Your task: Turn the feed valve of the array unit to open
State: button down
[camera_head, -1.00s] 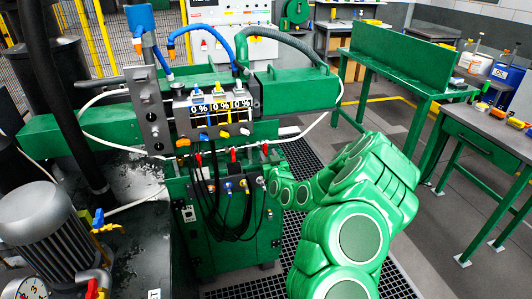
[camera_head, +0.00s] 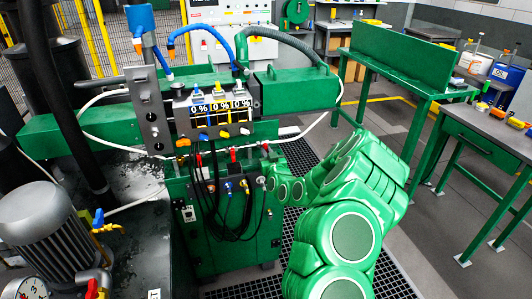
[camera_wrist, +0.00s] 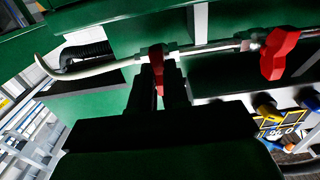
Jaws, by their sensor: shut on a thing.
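My gripper (camera_wrist: 160,80) is shut on a red valve lever (camera_wrist: 157,64) in the wrist view, one dark finger on each side of it. The lever sits on a pale pipe (camera_wrist: 205,47). A second red lever (camera_wrist: 278,53) is to the right on the same pipe, apart from the fingers. In the head view, the green unit carries a panel with 0 % displays (camera_head: 220,105), and red levers (camera_head: 234,155) sit in a row below it. I cannot tell from a label which one is the feed valve. My fingers are not clear in the head view.
Black hoses (camera_head: 225,215) hang on the front of the green cabinet (camera_head: 205,250), left of my arm. Blue and yellow fittings (camera_wrist: 268,108) lie right of the gripper in the wrist view. A green workbench (camera_head: 405,75) stands at the right. A grey motor (camera_head: 38,222) is at the lower left.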

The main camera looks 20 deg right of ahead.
jog(key=n, duration=0.4)
jog(key=shift+n, duration=0.3)
dwell(0.5)
jog(key=n, duration=0.4)
jog(key=shift+n, duration=0.3)
dwell(0.3)
